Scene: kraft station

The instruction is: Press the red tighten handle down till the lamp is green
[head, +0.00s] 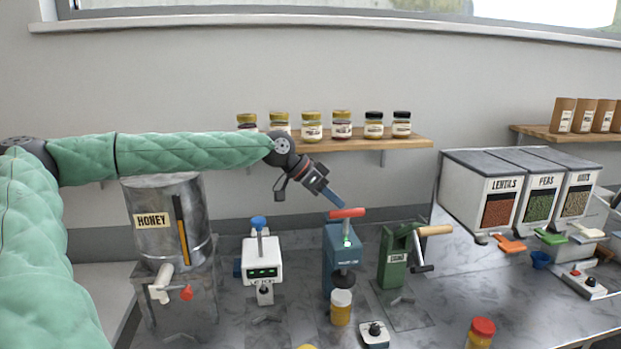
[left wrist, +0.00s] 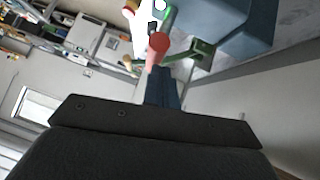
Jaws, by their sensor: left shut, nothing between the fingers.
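The red tighten handle (head: 347,213) lies across the top of a blue capping machine (head: 336,255). The lamp (head: 347,243) on the machine's front glows green. The left wrist view also shows the red handle (left wrist: 158,44) right by the fingertips. My right gripper is not in view.
A white machine with a blue knob (head: 262,258) stands left of the blue one, and a green hand-crank machine (head: 394,262) stands close on its right. A honey tank (head: 170,220) is further left. A shelf with several jars (head: 360,142) hangs behind.

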